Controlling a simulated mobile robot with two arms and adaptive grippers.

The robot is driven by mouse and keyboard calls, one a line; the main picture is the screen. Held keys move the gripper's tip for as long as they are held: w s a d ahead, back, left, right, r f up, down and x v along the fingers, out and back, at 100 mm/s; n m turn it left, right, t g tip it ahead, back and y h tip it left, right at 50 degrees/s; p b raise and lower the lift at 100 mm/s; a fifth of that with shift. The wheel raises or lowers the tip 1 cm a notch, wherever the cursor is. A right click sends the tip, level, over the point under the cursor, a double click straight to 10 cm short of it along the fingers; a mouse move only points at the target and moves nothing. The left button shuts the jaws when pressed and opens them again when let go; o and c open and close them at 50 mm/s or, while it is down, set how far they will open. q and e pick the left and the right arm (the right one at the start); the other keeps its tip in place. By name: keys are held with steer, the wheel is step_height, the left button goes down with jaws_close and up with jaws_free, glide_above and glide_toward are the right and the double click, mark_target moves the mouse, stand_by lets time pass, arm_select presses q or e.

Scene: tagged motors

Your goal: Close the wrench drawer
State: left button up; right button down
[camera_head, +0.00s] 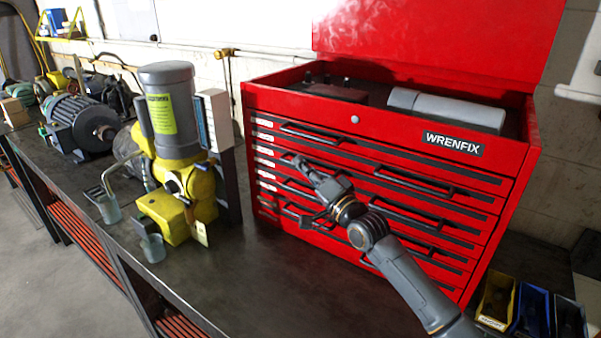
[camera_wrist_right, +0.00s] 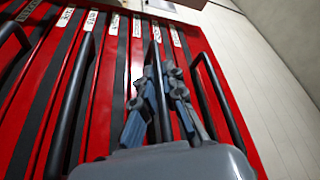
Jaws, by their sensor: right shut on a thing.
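The red WRENFIX tool chest (camera_head: 355,119) stands on the workbench, with several drawers with black bar handles and small labels on the left. The labels are too small or blurred to read, so I cannot tell which is the wrench drawer. No drawer clearly stands out from the front. My right gripper (camera_head: 306,191) is at the left part of the chest's front, its fingers on either side of a middle drawer's handle. In the right wrist view my right gripper (camera_wrist_right: 161,85) is shut on that black handle (camera_wrist_right: 156,55). My left gripper is not in view.
A yellow and grey motor (camera_head: 175,120) stands left of the chest. Small yellow and blue bins (camera_head: 497,299) sit at the right front. The chest's lid (camera_head: 440,35) is raised. The bench top (camera_head: 255,290) before the chest is mostly clear.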

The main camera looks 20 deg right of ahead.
steer(key=c, duration=1.9)
jaws_free()
steer(key=shift+s, duration=0.1)
steer(key=o, duration=0.5)
steer(key=shift+s, duration=0.15)
steer(key=shift+c, duration=0.2)
steer(key=a+v, duration=0.1)
steer(key=v, duration=1)
steer(key=shift+s+f, duration=0.15)
steer(key=shift+s, duration=0.4)
